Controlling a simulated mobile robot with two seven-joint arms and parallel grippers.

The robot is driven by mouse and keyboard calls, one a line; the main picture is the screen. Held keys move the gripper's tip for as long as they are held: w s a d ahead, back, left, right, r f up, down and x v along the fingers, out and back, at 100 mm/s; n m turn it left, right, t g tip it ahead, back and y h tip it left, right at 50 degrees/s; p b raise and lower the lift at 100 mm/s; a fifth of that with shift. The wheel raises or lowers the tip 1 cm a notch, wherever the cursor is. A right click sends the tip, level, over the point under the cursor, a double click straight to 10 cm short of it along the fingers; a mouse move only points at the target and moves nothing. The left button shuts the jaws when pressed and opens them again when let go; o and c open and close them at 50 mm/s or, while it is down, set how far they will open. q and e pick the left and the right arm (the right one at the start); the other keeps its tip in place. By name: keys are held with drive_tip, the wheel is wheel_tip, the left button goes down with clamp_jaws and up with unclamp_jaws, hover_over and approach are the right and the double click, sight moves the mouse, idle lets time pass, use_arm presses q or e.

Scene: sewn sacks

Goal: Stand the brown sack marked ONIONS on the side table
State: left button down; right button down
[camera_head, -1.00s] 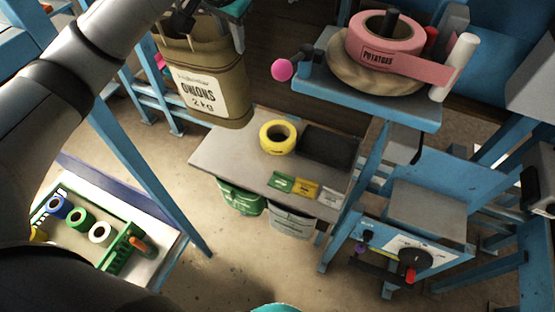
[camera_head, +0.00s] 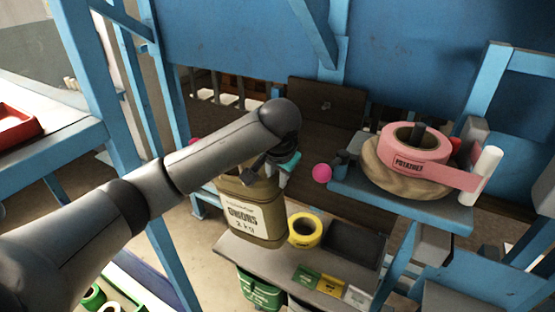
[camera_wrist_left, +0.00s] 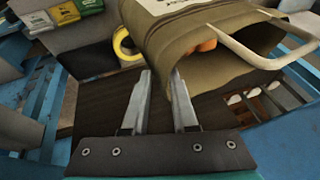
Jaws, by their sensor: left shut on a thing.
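The brown sack marked ONIONS (camera_head: 256,212) hangs roughly upright at my left gripper (camera_head: 272,165). In the left wrist view the sack (camera_wrist_left: 190,42) is open, with orange things inside and a pale handle loop. The left gripper (camera_wrist_left: 161,76) is shut on the sack's rim there. The side table (camera_head: 262,262) has a grey top, and the sack's lower part overlaps its back left part in the head view. I cannot tell whether the sack's bottom touches the top. My right gripper is not in view.
On the side table are a yellow tape roll (camera_head: 305,231), a dark tray (camera_head: 352,243) and several small labelled packets (camera_head: 331,284). A blue shelf (camera_head: 440,209) with a pink POTATOES roll (camera_head: 407,158) stands to the right. A pink ball (camera_head: 322,173) sticks out beside it.

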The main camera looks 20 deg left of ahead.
use_arm(q)
drive_tip(key=f, duration=0.6)
drive_tip(key=shift+w+f, duration=0.1)
drive_tip(key=shift+w, duration=0.1)
drive_tip(key=shift+s+a+f+b, duration=0.1)
drive_tip(key=shift+f+b, duration=0.35)
drive_tip(key=shift+f, duration=1.75)
drive_tip(key=c, duration=1.2)
unclamp_jaws()
drive_tip(key=shift+s+f, duration=0.35)
drive_tip(key=shift+f, duration=0.1)
drive_tip(key=shift+c, duration=0.2)
drive_tip(key=o, duration=0.4)
drive_tip(key=shift+w+r, duration=0.1)
drive_tip(key=shift+o, duration=0.2)
drive_tip(key=shift+r, duration=0.1)
drive_tip(key=shift+d+r, duration=0.3)
drive_tip(key=shift+r, duration=0.25)
drive_tip(key=p, duration=0.2)
approach(278, 206)
drive_tip(key=shift+w+a+f, duration=0.2)
drive_tip(key=shift+f, duration=0.45)
